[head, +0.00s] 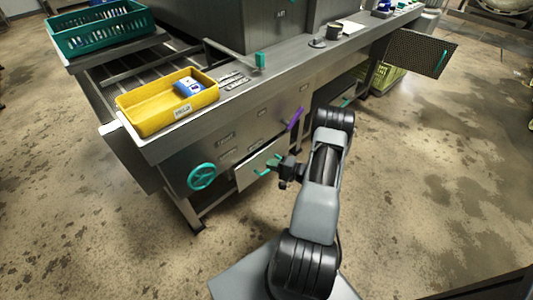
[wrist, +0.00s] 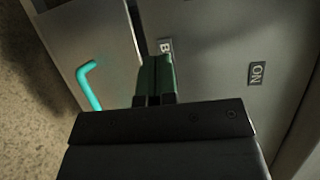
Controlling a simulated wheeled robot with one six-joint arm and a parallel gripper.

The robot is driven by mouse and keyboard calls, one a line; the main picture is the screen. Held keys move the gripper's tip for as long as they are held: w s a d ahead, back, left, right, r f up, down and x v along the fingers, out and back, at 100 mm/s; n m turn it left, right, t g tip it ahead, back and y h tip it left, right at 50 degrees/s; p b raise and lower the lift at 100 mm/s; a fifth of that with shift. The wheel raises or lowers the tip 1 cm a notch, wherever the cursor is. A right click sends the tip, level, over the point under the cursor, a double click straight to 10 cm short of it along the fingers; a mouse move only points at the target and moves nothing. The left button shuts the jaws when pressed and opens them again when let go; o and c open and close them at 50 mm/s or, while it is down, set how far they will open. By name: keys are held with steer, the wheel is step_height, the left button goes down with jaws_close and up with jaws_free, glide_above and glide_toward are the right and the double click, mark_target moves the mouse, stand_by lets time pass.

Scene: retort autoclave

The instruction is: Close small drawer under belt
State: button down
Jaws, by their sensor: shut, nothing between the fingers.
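The small drawer (head: 246,177) is in the front of the machine, under the belt. Its pale front panel stands out from the fascia, so it looks partly open. Its teal bar handle (head: 262,172) is on this front. In the wrist view the drawer front (wrist: 85,35) fills the left, with the teal handle (wrist: 90,86) near its lower part. My gripper (head: 281,168) is at the right end of the drawer front. In the wrist view my gripper's dark green fingers (wrist: 155,72) are together and empty, right of the handle. Whether they touch the panel I cannot tell.
A teal handwheel (head: 202,176) is left of the drawer, and a purple lever (head: 295,119) is above right. A yellow tray (head: 150,123) and a green crate (head: 100,42) sit on top. A perforated panel (head: 405,52) juts out at right. Floor in front is clear.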

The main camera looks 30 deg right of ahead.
steer(key=s+d+f+m+t+h, duration=0.3)
steer(key=d+f+m+h, duration=0.1)
steer(key=d+f+h, duration=0.2)
steer(key=b, duration=0.2)
glide_toward(263, 152)
steer(key=w, duration=0.2)
steer(key=w+a, duration=0.1)
steer(key=w, duration=0.4)
steer(key=shift+w+a, duration=0.15)
steer(key=shift+a, duration=0.25)
steer(key=shift+f, duration=0.1)
